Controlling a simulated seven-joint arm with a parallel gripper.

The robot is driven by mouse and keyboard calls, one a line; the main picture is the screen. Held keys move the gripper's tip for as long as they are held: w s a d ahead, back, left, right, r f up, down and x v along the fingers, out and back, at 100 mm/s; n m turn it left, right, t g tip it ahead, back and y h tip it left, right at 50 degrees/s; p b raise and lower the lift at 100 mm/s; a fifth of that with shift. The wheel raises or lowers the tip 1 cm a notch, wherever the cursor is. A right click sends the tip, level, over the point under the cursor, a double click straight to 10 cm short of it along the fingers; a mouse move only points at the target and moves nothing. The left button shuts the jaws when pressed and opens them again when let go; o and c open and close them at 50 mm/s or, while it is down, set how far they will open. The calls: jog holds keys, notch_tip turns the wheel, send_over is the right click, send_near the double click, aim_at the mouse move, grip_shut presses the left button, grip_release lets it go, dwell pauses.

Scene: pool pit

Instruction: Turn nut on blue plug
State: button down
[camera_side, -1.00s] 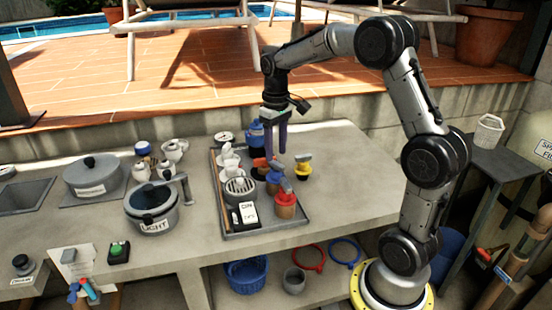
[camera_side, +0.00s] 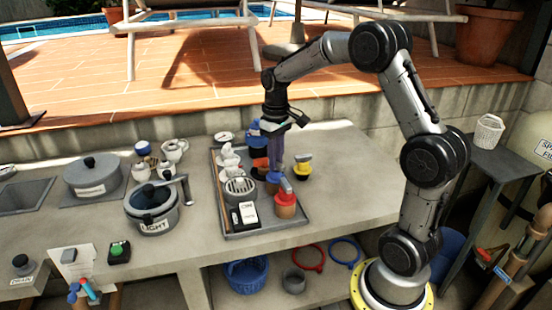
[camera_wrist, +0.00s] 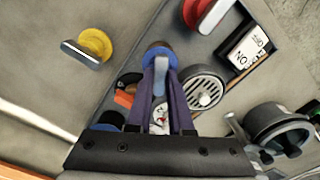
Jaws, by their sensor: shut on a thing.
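The blue plug (camera_wrist: 158,50) shows in the wrist view with a grey bar-shaped nut (camera_wrist: 160,72) on top. My gripper (camera_wrist: 160,98) points down over it, with its two purple fingers on either side of the grey nut, shut on it. In the side view my gripper (camera_side: 276,168) stands over the blue plug (camera_side: 272,186), which it partly hides. The plug is upright at the right part of the grey tray.
A red plug (camera_side: 285,200) stands just in front, and a yellow plug (camera_side: 303,168) stands to the right. The tray (camera_side: 262,229) also holds a round drain grate (camera_side: 239,187) and a labelled box (camera_side: 244,215). A pot (camera_side: 152,207) stands left of the tray.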

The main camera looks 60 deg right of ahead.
jog(key=m, duration=0.5)
dwell(0.3)
jog(key=c, duration=0.8)
grip_release()
jog(key=shift+r, duration=0.1)
notch_tip(320, 180, up, 14)
jog(key=shift+d, duration=0.15)
jog(key=shift+f, duration=0.2)
